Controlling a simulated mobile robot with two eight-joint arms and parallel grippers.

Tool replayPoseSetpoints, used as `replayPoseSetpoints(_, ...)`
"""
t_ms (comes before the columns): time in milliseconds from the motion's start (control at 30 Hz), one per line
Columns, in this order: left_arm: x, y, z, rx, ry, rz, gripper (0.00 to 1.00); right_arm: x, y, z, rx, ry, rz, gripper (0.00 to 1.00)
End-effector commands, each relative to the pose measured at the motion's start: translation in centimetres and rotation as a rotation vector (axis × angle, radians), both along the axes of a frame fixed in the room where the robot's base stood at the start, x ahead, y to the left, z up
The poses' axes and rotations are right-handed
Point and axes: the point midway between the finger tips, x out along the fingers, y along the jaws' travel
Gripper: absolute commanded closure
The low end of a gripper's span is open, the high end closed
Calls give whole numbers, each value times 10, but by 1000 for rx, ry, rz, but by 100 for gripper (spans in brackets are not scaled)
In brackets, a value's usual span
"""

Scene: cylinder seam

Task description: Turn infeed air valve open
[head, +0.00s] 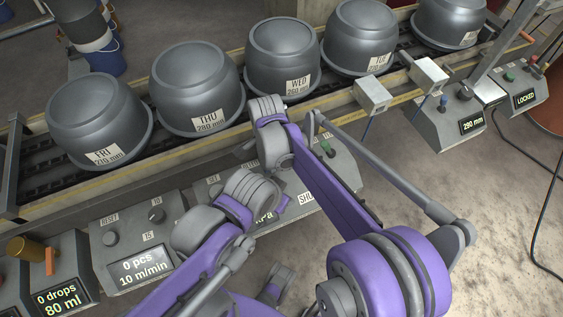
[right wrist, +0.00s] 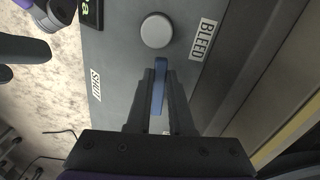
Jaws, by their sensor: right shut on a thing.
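In the right wrist view, a slim blue lever (right wrist: 158,88) stands on a grey panel (right wrist: 118,62), below a round pale knob (right wrist: 157,31). My right gripper (right wrist: 158,92) is shut on the lever, with one dark finger on each side. A SHUT label (right wrist: 96,85) is left of the lever and a BLEED label (right wrist: 203,38) is at upper right. I see no OPEN label. In the head view my purple arms cover much of the middle console (head: 345,182), hiding the lever and my right gripper's fingertips. I cannot make out my left gripper's fingers.
Several grey pots (head: 284,58) with day labels stand on the conveyor (head: 32,166) behind the consoles. A console reading 0 pcs (head: 150,235) is at left; another reading 280 mm (head: 472,122) is at right. Open floor (head: 450,200) lies at right, with a black cable.

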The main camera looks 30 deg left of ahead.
Motion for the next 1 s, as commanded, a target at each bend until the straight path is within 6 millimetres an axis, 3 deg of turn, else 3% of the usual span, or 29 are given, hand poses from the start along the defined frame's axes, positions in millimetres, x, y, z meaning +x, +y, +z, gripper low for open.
replayPoseSetpoints(300,0,0,2,0,-1,0,50,1,8,0,1,-2,-102,100)
replayPoseSetpoints(833,0,0,2,0,-1,0,50,1,9,0,3,-1,-122,100)
replayPoseSetpoints(867,0,0,2,0,-1,0,50,1,9,0,3,-1,-122,75)
replayPoseSetpoints(1000,0,0,2,0,-1,0,50,1,9,0,2,-1,-121,50)
